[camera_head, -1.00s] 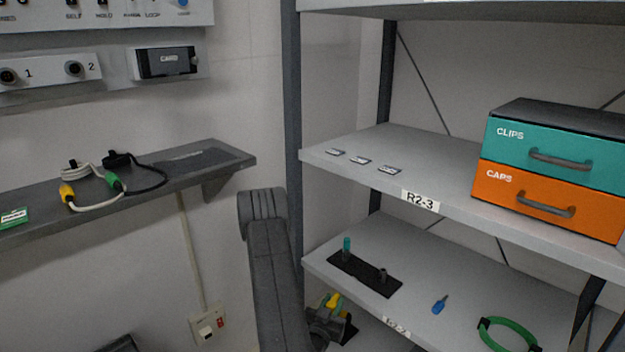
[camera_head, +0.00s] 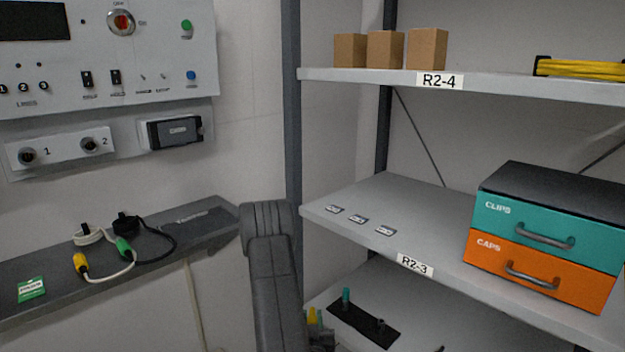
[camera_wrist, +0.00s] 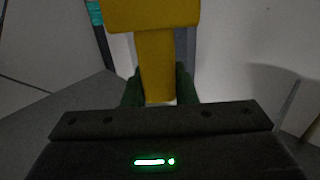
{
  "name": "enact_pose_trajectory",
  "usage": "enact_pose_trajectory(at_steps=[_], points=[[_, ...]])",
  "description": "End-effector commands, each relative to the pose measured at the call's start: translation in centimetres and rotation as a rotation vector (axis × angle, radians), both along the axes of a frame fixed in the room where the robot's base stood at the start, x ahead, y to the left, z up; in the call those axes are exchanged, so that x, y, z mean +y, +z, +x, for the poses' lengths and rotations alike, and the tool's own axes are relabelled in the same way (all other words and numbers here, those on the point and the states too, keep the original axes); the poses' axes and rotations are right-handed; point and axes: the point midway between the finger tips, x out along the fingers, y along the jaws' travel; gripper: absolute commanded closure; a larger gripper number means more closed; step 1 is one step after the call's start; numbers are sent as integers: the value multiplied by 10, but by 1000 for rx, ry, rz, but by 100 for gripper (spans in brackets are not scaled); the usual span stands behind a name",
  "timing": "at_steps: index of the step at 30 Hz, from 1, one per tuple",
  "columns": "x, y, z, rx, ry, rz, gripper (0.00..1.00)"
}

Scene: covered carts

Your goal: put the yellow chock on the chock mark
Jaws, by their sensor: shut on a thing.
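The yellow chock (camera_wrist: 153,55) fills the top middle of the wrist view, a wide block with a narrower stem. My gripper (camera_wrist: 158,90) is shut on the stem, with its dark fingers on either side of it. In the head view a bit of the chock (camera_head: 312,315) shows at the bottom edge, beside my gripper (camera_head: 318,335), left of the lower shelf. Most of my gripper is cut off or hidden behind my arm there. I cannot make out the chock mark in either view.
A black plate (camera_head: 362,325) with upright pegs lies on the lower shelf, close right of my gripper. The R2-3 shelf (camera_head: 420,225) above holds small labels and a drawer box (camera_head: 530,240). A grey ledge (camera_head: 50,262) with cables is at left.

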Motion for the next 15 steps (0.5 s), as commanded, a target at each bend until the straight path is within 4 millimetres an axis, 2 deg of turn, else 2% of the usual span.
enact_pose_trajectory(at_steps=[1,15], points=[[0,17,-1,1,0,0,100],[0,79,-8,0,0,0,100]])
